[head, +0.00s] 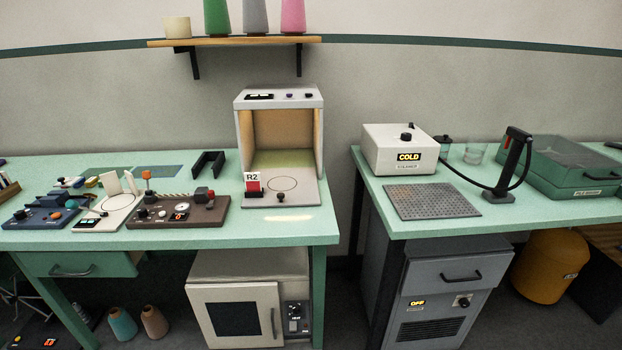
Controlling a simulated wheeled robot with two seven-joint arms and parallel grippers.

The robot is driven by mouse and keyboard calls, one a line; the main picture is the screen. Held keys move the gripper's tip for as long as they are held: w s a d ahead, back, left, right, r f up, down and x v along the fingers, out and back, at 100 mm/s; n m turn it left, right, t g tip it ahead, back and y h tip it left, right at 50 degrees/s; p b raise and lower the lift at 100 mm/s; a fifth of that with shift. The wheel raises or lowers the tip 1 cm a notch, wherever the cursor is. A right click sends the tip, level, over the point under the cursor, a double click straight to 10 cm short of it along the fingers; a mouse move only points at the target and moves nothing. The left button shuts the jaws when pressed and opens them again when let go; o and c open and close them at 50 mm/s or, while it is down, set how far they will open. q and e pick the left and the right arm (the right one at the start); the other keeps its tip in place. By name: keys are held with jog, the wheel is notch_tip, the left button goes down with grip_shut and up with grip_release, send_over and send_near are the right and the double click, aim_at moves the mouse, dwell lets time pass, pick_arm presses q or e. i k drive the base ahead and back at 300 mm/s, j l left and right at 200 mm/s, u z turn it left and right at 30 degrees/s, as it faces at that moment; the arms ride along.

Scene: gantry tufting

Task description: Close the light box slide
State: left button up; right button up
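The light box (279,103) is a pale grey cabinet with an open front and a warm-lit inside. It stands near the right end of the left green table. Its slide (305,189) appears to be the flat grey plate that sticks out at the front, toward the table's front edge. The plate has a circle outline and a small dark knob (281,197) near its front edge. A red block with an "R2" label (252,177) stands at the plate's left side. Neither of my grippers is in view.
Small control panels (178,216) crowd the table left of the light box. A dark bracket (208,163) stands behind them. A gap separates this table from the right table, which holds a "COLD" box (398,140) and a perforated plate (432,201). A shelf (235,42) hangs above.

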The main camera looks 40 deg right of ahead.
aim_at(297, 187)
jog(key=z, duration=1)
